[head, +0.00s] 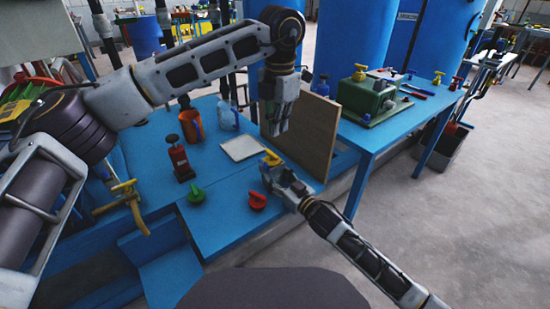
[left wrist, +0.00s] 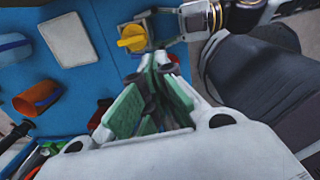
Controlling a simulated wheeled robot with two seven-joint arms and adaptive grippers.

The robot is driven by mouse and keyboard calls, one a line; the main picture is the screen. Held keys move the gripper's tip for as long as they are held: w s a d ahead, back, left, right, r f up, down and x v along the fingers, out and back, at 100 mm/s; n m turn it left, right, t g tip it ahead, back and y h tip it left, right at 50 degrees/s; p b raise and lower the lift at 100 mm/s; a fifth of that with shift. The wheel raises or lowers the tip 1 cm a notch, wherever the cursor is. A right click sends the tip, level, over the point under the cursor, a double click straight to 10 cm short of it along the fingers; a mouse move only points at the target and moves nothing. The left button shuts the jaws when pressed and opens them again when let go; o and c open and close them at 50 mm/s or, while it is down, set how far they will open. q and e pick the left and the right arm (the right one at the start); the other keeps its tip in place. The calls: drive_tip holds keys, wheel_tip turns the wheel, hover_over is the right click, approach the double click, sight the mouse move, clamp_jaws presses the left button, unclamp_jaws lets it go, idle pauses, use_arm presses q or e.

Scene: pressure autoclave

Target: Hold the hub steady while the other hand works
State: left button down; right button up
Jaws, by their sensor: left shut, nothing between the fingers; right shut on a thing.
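A small yellow-handled part (head: 272,158) is at the tips of my right gripper (head: 272,175), which is shut on it near the front right of the blue bench. In the left wrist view the yellow part (left wrist: 131,37) shows from above, with my right gripper (left wrist: 160,28) touching it from the right. I cannot tell for sure whether this part is the hub. My left gripper (head: 278,132) is shut and empty, pointing down above and just behind the yellow part. Its green-sided fingers (left wrist: 155,65) close together in the left wrist view, apart from the yellow part.
A white tray (head: 243,148), orange mug (head: 190,127), blue pitcher (head: 228,115), red bottle-like tool (head: 179,160), green knob (head: 196,194) and red knob (head: 257,201) are on the bench. A brown board (head: 312,130) stands upright on the right. A green machine (head: 366,97) sits beyond it.

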use_arm(q)
drive_tip(key=shift+s+d+f+m+t+y, duration=1.05)
drive_tip(key=shift+d+f+y, duration=1.1)
drive_tip(key=shift+d, duration=2.7)
drive_tip(key=w+a+m+y, duration=0.1)
drive_tip(key=m, duration=0.4)
drive_tip(key=w+a+m+g, duration=0.1)
drive_tip(key=a+m, duration=0.1)
drive_tip(key=m, duration=0.4)
drive_tip(key=w+a+m+y, duration=0.1)
drive_tip(key=m, duration=0.5)
drive_tip(key=shift+w+a+m+y, duration=0.25)
drive_tip(key=shift+w+y, duration=0.05)
drive_tip(key=shift+y, duration=0.05)
drive_tip(key=shift+a+f, duration=0.1)
